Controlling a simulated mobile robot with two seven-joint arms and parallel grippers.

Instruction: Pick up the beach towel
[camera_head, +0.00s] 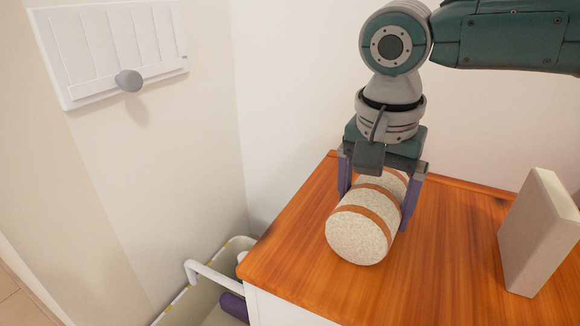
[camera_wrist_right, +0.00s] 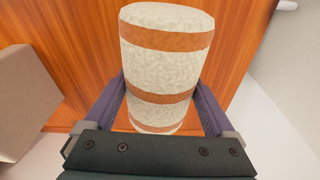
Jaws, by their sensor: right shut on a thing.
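The beach towel (camera_head: 358,234) is a rolled, cream, speckled cylinder with orange bands, lying on the orange-brown wooden top (camera_head: 300,262) of a white cabinet. My right gripper (camera_head: 378,200) comes down from above with its purple fingers on either side of the roll, shut on it. In the right wrist view the towel (camera_wrist_right: 165,62) runs lengthwise between the two fingers (camera_wrist_right: 164,88); its near end is partly hidden by the gripper body. I cannot tell any gap between towel and wood. My left gripper is not in view.
A beige block-like object (camera_head: 535,232) stands on the right of the cabinet top; it also shows in the right wrist view (camera_wrist_right: 22,105). A bin with a white handle (camera_head: 212,280) and a purple item (camera_head: 234,305) sit low at left. A white panel (camera_head: 110,45) hangs on the wall.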

